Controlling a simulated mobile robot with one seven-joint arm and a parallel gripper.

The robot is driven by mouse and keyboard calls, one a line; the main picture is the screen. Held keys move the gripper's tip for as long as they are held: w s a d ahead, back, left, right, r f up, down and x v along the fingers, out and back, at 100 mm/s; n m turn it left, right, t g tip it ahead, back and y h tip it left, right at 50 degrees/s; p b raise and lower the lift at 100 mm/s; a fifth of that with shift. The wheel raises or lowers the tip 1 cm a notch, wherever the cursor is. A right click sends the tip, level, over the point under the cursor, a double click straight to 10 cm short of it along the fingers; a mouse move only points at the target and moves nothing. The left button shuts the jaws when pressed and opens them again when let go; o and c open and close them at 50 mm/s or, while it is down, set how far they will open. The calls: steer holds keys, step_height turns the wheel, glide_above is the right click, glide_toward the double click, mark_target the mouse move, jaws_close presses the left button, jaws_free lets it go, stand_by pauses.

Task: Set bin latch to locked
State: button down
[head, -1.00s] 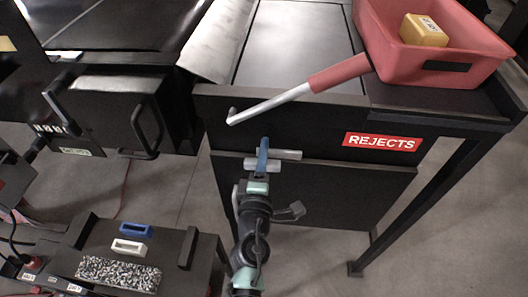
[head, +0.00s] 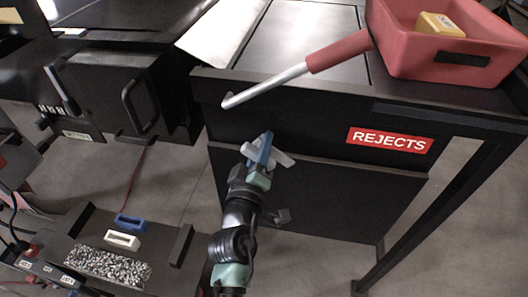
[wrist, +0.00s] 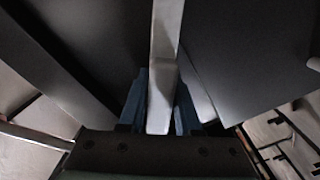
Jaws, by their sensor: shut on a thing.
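The bin latch (head: 284,159) is a light grey bar on the dark front of the rejects bin (head: 330,190), left of and below the red REJECTS label (head: 390,140). It slopes down to the right. My gripper (head: 262,149), with blue fingers, is shut on the bar near its middle. In the wrist view the pale bar (wrist: 166,35) runs between the two blue fingers (wrist: 160,100). The latch's pivot is hidden, and I cannot read any locked mark.
A grey rod with a red sleeve (head: 338,52) juts out above the latch, near the red tray (head: 440,65) holding a yellow block (head: 440,24). A black handled box (head: 120,100) stands left.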

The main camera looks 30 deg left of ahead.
steer(key=m+b, duration=0.5)
steer(key=m, duration=0.1)
steer(key=shift+f, duration=0.2)
steer(key=shift+r+m+b, duration=0.15)
steer(key=shift+m+b, duration=1.3)
steer(key=shift+m, duration=0.65)
steer(key=c, duration=0.7)
jaws_free()
steer(key=v, duration=1.3)
steer(key=shift+r+b, duration=0.1)
steer(key=shift+b, duration=0.2)
